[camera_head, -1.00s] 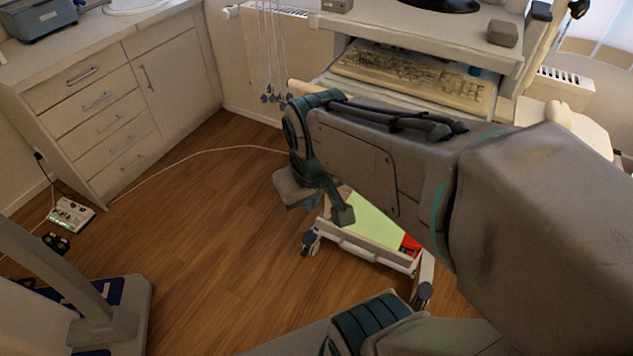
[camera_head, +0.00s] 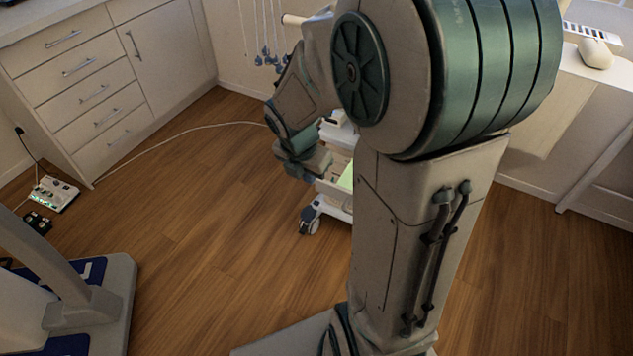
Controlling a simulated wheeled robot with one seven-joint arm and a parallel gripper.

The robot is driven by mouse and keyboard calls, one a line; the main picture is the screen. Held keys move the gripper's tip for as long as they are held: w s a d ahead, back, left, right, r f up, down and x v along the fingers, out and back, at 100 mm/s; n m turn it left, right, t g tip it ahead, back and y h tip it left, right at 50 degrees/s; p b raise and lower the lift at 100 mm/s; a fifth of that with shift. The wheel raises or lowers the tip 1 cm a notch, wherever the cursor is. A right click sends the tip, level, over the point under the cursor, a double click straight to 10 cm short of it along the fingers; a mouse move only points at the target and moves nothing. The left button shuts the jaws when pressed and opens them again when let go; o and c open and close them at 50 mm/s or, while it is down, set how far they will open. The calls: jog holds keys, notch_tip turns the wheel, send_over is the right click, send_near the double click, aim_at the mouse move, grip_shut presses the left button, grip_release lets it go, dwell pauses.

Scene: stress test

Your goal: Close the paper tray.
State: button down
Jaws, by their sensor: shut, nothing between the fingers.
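My gripper (camera_head: 308,162) is in the middle of the view, at the end of my folded arm, with its fingers shut and nothing between them. It is in front of the left side of a pale wheeled cart (camera_head: 330,207). A white object (camera_head: 338,133) shows in the narrow gap between my gripper and my large arm joint. I cannot tell whether it belongs to the paper tray. No paper tray can be made out clearly, and my arm hides most of the cart. I cannot tell whether my gripper touches the cart.
A drawer cabinet (camera_head: 95,95) stands at the left, with a power strip (camera_head: 53,194) and cable on the floor. Blue-tipped hoses (camera_head: 268,55) hang behind my gripper. A white desk (camera_head: 560,95) is at the right. The wooden floor (camera_head: 200,220) at centre left is clear.

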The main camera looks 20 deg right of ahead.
aim_at(322, 183)
jog(key=shift+n, duration=0.3)
jog(key=b+x, duration=0.1)
jog(key=x, duration=0.2)
jog(key=w+d+b+x, duration=0.1)
jog(key=b+x, duration=0.1)
jog(key=x, duration=0.2)
jog(key=d+b+x, duration=0.1)
jog(key=x, duration=0.3)
jog(key=shift+w+r+b, duration=0.25)
jog(key=shift+w+b, duration=0.05)
jog(key=shift+w, duration=0.05)
jog(key=shift+w+d, duration=0.35)
jog(key=shift+d, duration=0.15)
